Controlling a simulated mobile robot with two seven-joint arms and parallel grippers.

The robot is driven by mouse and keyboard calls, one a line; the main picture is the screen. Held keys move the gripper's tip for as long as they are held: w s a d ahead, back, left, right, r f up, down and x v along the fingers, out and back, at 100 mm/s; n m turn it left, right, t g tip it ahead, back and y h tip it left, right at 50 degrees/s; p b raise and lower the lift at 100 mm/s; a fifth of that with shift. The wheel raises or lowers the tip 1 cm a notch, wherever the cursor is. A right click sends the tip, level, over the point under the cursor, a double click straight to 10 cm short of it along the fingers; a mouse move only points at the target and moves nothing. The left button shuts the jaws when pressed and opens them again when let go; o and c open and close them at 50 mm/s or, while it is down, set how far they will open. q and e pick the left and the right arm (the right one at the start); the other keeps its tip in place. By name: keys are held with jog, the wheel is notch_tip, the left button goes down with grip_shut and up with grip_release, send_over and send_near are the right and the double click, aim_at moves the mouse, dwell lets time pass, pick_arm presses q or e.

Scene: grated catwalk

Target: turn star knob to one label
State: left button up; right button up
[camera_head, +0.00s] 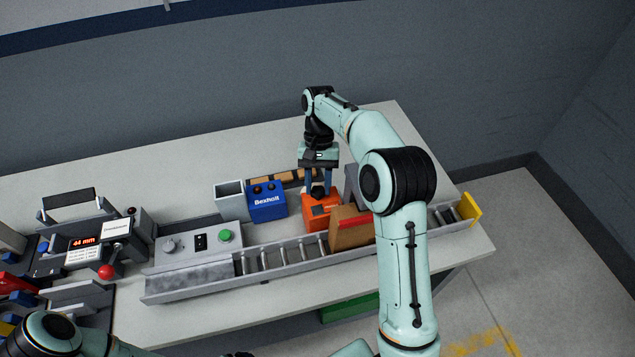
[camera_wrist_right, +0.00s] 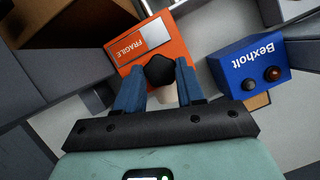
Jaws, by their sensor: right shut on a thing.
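An orange box (camera_head: 322,213) stands on the bench behind the roller track, and it also shows in the right wrist view (camera_wrist_right: 182,48) with a "FRAGILE" label. A black star knob (camera_wrist_right: 158,68) sits at the box. My right gripper (camera_head: 318,189) comes down from above and is shut on the knob, one blue finger on each side. In the right wrist view the gripper (camera_wrist_right: 160,75) hides part of the knob's edge. I cannot tell which label the knob points to. Only part of my left arm shows at the lower left; its gripper is out of view.
A blue "Bexholt" box (camera_head: 267,202) stands close left of the orange box. A brown box (camera_head: 350,232) is close in front, on the roller track (camera_head: 285,256). A control panel (camera_head: 198,246) with a green button and a device reading 44 mm (camera_head: 84,243) lie left.

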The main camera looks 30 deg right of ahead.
jog(key=shift+m, duration=0.5)
jog(key=o, duration=1)
jog(key=shift+r, duration=0.1)
jog(key=shift+v, duration=3.65)
jog(key=shift+s+d, duration=0.15)
